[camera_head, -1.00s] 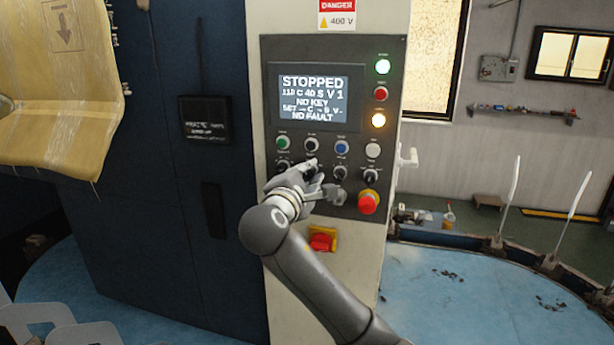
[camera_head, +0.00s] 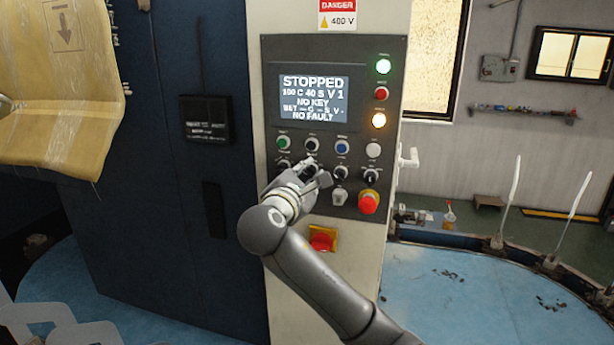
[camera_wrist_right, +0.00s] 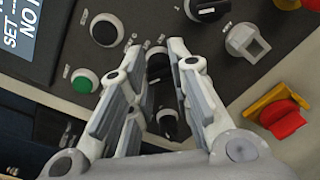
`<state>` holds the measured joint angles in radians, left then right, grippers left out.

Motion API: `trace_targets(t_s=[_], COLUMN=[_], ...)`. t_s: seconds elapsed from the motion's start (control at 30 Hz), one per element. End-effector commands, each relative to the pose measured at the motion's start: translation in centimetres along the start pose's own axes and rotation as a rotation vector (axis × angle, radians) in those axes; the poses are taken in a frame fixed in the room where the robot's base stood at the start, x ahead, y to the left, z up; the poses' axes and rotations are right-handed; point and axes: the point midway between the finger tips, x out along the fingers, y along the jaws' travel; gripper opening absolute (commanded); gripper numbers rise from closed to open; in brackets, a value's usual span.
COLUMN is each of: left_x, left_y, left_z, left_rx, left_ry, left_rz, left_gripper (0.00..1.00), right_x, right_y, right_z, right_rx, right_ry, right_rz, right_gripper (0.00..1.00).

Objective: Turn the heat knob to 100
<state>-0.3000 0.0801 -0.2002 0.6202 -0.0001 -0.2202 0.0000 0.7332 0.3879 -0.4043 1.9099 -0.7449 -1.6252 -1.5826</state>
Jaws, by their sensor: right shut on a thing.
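The control panel (camera_head: 265,110) stands upright on the machine front. Its display (camera_head: 314,98) reads STOPPED, 100 C 40 S V 1, NO KEY, NO FAULT. My right gripper (camera_head: 316,172) is at the row of black knobs, shut on one second from the left. My left gripper is out of view.
A red emergency button (camera_head: 368,202) and a key socket (camera_head: 339,197) are right of the gripper. A red-and-yellow switch (camera_head: 322,239) is below. Coloured buttons, such as the green one (camera_head: 283,142), sit just above the knobs.

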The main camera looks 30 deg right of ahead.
Motion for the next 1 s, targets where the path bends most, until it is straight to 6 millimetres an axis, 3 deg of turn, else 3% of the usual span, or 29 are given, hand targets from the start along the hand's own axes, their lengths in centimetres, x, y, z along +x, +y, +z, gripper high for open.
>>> trace_targets(t_s=[0.1, 0.13, 0.3, 0.67, 0.77, 1.0], left_x=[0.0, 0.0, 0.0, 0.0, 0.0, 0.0], left_y=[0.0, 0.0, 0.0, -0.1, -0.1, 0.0], left_z=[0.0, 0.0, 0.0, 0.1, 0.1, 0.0], left_rx=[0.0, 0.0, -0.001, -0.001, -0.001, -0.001], left_ry=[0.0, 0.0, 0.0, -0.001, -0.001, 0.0], left_rz=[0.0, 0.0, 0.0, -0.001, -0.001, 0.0], left_gripper=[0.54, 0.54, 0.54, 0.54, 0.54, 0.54], right_x=[0.0, 0.0, 0.0, -0.4, -1.6, -6.7], right_y=[-0.2, -0.2, -0.2, 0.0, 0.0, 0.0], right_z=[-0.3, -0.3, -0.2, -0.1, -0.1, -0.2], right_rx=[-0.004, -0.004, -0.002, 0.001, 0.002, 0.002], right_ry=[0.006, 0.006, 0.004, 0.001, 0.003, 0.006], right_rz=[-0.006, -0.006, -0.004, -0.001, 0.002, 0.001], right_gripper=[0.0, 0.23, 0.42, 0.42, 0.42, 0.42])
